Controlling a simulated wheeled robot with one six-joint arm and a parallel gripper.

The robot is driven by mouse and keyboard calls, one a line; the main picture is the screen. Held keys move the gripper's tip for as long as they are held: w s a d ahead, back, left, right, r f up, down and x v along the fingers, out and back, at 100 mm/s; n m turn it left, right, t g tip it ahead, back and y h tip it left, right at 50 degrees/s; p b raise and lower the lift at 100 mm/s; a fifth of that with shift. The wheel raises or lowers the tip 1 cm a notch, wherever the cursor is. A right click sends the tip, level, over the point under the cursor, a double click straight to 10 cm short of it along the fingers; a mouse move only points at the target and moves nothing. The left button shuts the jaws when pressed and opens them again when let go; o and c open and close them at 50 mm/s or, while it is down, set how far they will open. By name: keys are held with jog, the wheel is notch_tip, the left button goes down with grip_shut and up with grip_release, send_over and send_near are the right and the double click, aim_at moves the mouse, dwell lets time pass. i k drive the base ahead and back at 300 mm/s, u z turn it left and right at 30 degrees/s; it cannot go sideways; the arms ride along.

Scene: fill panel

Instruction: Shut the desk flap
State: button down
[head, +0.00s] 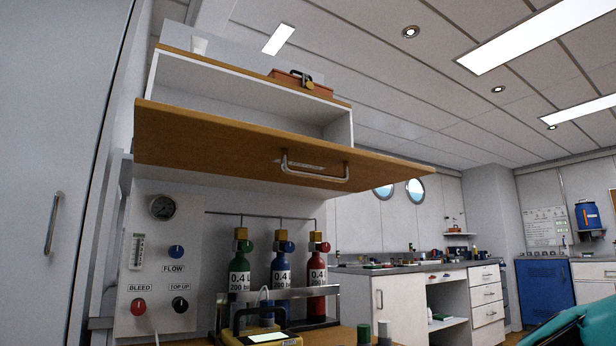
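The desk flap (220,142) is a wood-coloured panel with a metal bar handle (314,170) near its front edge. It stands open, projecting out from the white wall cabinet (240,88), and I see its face with the handle from below. The cabinet's compartment above the flap is open to view and looks empty as far as it shows.
Below the flap, green, blue and red gas cylinders (281,280) stand in a metal rack beside a panel with knobs (157,262). A yellow device (262,338) sits in front. An orange case (300,84) lies on the cabinet top. A teal object (575,328) shows lower right.

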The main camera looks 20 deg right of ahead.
aim_at(166, 136)
jog(key=z, duration=1.15)
jog(key=i, duration=0.35)
jog(key=u, duration=1.65)
